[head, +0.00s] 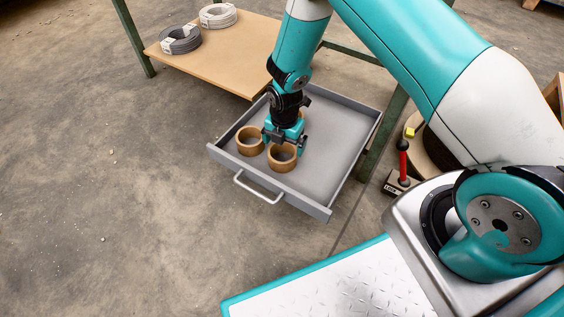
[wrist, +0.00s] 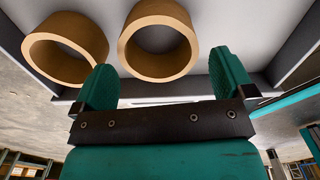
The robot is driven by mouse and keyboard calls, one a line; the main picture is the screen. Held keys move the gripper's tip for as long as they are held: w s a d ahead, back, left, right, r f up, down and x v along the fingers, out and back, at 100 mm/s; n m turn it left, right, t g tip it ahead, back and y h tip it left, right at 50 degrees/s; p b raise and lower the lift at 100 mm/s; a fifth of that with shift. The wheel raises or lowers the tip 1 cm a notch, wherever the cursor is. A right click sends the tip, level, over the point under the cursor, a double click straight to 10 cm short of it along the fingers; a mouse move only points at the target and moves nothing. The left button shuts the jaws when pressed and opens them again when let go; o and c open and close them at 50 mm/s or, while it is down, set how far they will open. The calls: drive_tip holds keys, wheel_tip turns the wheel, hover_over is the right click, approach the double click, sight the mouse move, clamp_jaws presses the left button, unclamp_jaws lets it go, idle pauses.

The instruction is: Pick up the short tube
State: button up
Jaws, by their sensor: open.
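Several tan, open-ended tubes stand in a grey drawer (head: 330,165). In the head view, one tube (head: 250,151) is on the left and another tube (head: 283,166) is at the front. A bit of a third tube (head: 301,114) shows behind my gripper. I cannot tell which is the short tube. My gripper (head: 284,143) points down over the drawer, open and empty, just behind the front tube. In the wrist view, my open fingers (wrist: 164,80) frame the lower edge of one tube (wrist: 160,69). A second tube (wrist: 58,75) sits left, outside the fingers.
The drawer's low walls and front handle (head: 258,190) surround the tubes. The drawer's right side is bare. A wooden shelf (head: 240,60) behind carries a dark cable coil (head: 180,40) and a pale coil (head: 218,16).

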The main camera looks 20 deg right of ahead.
sight(283, 160)
drive_tip(key=shift+w+a+f+b, duration=0.1)
drive_tip(key=shift+f+b, duration=2.3)
drive_tip(key=shift+f, duration=0.6)
drive_tip(key=shift+r, duration=0.1)
drive_tip(key=c, duration=0.8)
